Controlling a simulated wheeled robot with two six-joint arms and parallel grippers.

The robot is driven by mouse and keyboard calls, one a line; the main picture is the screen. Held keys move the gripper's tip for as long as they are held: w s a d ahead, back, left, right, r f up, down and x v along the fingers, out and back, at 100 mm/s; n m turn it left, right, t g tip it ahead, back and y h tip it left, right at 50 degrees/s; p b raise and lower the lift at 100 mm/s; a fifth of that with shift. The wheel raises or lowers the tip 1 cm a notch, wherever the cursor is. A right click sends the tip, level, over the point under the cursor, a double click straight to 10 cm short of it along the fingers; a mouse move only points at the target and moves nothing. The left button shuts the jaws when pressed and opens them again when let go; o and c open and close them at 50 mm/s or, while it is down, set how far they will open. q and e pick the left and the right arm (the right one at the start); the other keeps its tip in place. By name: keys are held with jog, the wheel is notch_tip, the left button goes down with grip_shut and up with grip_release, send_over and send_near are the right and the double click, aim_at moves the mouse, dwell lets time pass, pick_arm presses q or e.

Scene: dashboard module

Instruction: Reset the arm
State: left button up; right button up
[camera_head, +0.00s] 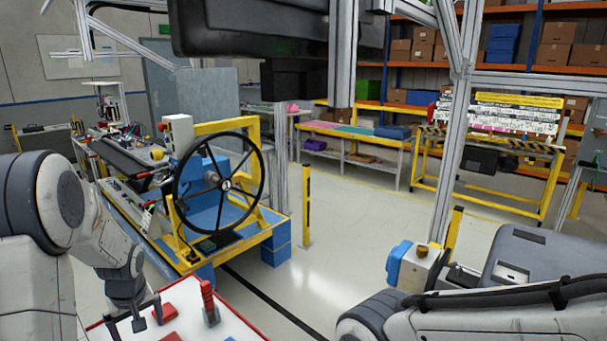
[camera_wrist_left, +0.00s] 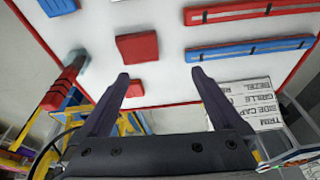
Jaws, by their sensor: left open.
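My left gripper (camera_head: 138,318) hangs at the lower left of the head view, over the corner of a white board with a red edge (camera_head: 243,323). In the left wrist view its two dark fingers (camera_wrist_left: 162,76) are spread apart with nothing between them. A red block (camera_wrist_left: 137,47) lies on the board just beyond the fingertips. My right arm (camera_head: 480,310) shows at the lower right of the head view; its gripper is out of the picture.
A red-handled piece (camera_head: 208,300) stands on the board. Red (camera_wrist_left: 255,10) and blue (camera_wrist_left: 250,49) strips and a printed label sheet (camera_wrist_left: 250,102) also show. Beyond the board is a yellow-framed stand with a black steering wheel (camera_head: 218,183). The floor (camera_head: 345,230) at centre is clear.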

pick_arm(q)
jog(key=s+d+r+m+h, duration=0.1)
jog(key=s+d+r+m, duration=0.15)
jog(key=d, duration=0.55)
jog(key=s+d+r+m, duration=0.2)
jog(key=s+d+m, duration=0.1)
jog(key=d, duration=0.5)
jog(key=s+d+r+m+h, duration=0.1)
jog(key=s+d+r+m, duration=0.2)
jog(key=d, duration=0.5)
jog(key=s+d+r+m+g, duration=0.1)
jog(key=s+d+m, duration=0.3)
jog(key=s, duration=0.4)
jog(key=s+d+m+g+h, duration=0.1)
jog(key=s+d+m, duration=0.3)
jog(key=s, duration=0.5)
jog(key=shift+s+d+r, duration=0.2)
jog(key=shift+d+r, duration=0.2)
